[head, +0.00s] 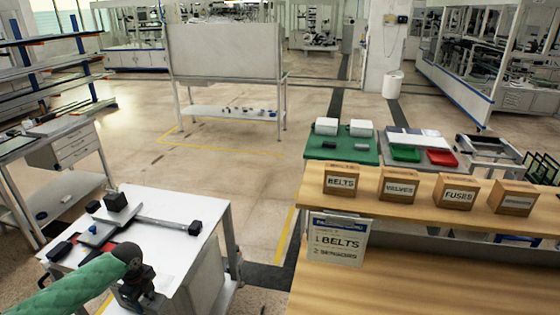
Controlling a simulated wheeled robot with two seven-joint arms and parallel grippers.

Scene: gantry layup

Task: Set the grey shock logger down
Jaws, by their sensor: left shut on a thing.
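My left gripper (143,298) is at the end of the green arm coming in from the lower left. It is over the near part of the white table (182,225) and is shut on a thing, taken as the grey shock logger. The gripper mostly hides that thing, so its outline and its gap to the tabletop cannot be told. My right gripper is not in view.
The white table also holds black blocks (115,201), a pale bar with a dark end block (195,228) and a red-and-black item (62,248). Its right side is mostly clear. A wooden counter (420,275) with labelled boxes (341,182) stands at right.

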